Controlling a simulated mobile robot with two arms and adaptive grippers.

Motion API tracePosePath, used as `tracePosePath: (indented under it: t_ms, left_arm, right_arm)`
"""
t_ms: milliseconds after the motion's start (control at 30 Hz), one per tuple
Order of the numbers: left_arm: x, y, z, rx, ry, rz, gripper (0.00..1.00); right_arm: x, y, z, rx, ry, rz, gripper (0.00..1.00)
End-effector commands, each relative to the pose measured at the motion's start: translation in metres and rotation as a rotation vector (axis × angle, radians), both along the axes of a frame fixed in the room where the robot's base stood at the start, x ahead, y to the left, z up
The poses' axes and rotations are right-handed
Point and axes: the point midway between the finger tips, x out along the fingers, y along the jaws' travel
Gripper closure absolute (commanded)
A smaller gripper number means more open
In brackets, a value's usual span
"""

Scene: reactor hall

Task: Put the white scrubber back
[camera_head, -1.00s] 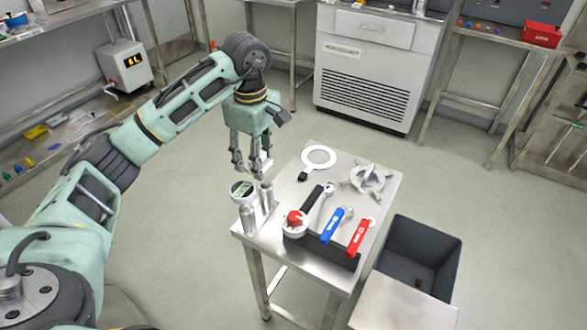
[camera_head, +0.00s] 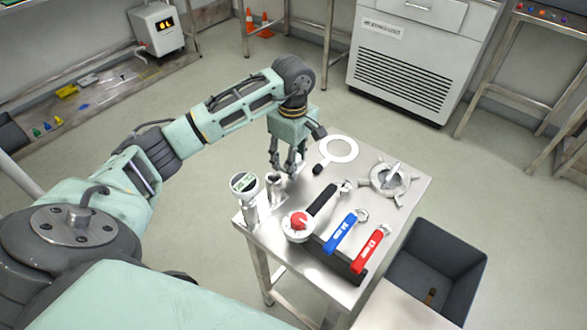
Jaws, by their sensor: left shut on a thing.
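My left gripper (camera_head: 287,170) points down over the back left part of the metal table (camera_head: 412,187). It is shut on the white scrubber (camera_head: 297,166), which shows only as a small pale piece between and behind the fingers. A metal cup-like holder (camera_head: 275,190) stands just below and left of the fingertips. I cannot tell whether the scrubber touches the table. My right gripper is out of view.
A round gauge on a metal stand (camera_head: 246,195) is close left of the holder. A white ring with a black handle (camera_head: 339,149), a grey handwheel (camera_head: 390,180), a blue-handled valve (camera_head: 342,232) and a red-handled valve (camera_head: 371,250) crowd the table. A dark bin (camera_head: 468,271) stands right.

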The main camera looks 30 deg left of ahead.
Motion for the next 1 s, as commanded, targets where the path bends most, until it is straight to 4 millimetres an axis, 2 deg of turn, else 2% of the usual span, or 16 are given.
tracePosePath:
  t_ms: [200, 400, 733, 767, 933, 1000]
  left_arm:
    - [-0.001, -0.001, -0.019, -0.002, 0.002, 0.0, 0.75]
    - [0.0, -0.001, -0.042, -0.001, -0.001, 0.0, 0.75]
    - [0.0, 0.0, -0.047, 0.0, -0.002, 0.0, 0.75]
    - [0.0, 0.0, -0.046, 0.0, -0.002, 0.0, 0.52]
    - [0.0, 0.0, -0.045, 0.0, -0.001, 0.0, 0.37]
    - [0.0, 0.0, -0.045, 0.0, -0.001, 0.0, 0.35]
  right_arm:
    - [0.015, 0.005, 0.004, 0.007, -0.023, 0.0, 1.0]
    - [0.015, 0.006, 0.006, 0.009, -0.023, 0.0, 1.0]
    - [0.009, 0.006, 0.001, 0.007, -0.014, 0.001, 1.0]
    - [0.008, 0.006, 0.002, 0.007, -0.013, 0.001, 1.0]
    - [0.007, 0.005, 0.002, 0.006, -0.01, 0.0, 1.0]
    - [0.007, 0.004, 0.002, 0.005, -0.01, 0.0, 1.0]
